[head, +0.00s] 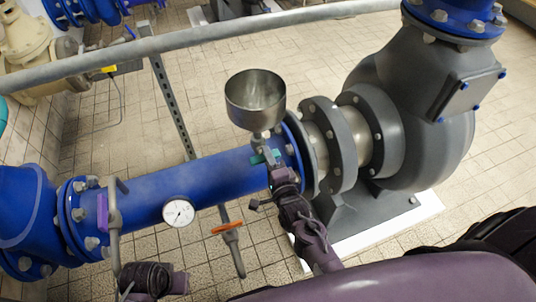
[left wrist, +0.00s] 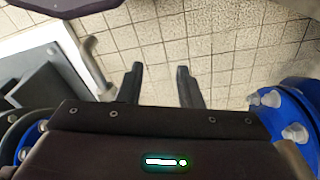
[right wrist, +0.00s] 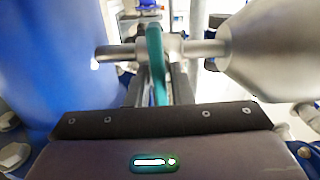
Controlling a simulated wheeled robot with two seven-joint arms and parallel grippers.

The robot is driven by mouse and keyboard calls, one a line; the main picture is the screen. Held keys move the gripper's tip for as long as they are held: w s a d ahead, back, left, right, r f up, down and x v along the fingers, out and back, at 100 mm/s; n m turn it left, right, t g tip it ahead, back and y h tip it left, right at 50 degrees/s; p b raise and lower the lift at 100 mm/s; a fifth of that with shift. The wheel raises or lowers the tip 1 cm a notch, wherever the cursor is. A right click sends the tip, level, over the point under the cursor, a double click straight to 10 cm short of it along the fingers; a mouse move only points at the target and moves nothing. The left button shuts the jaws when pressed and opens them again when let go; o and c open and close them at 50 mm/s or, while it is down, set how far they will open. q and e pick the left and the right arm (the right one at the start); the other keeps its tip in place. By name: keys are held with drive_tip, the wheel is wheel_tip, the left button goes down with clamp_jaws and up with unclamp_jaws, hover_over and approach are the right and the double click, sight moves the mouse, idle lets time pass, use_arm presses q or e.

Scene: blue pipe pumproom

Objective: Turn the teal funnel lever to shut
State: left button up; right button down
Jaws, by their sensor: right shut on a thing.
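The teal funnel lever (head: 264,157) sits on the small valve just below the steel funnel (head: 255,97), above the blue pipe (head: 225,172). In the right wrist view the teal lever (right wrist: 156,62) runs lengthwise between the fingers, with the valve stem crossing it and the funnel (right wrist: 272,50) at the right. My right gripper (head: 275,168) is shut on the lever and hides part of it in the head view. My left gripper (left wrist: 162,82) is open and empty over the tiled floor.
A grey pump (head: 410,110) stands at the right. A pressure gauge (head: 178,212), an orange-handled valve (head: 228,227) and a purple lever (head: 102,212) are along the blue pipe. A grey rail (head: 220,38) crosses behind the funnel.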

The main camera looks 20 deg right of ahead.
use_arm(q)
drive_tip(key=shift+f, duration=0.6)
use_arm(e)
drive_tip(key=shift+m, duration=0.4)
drive_tip(key=c, duration=1.5)
unclamp_jaws()
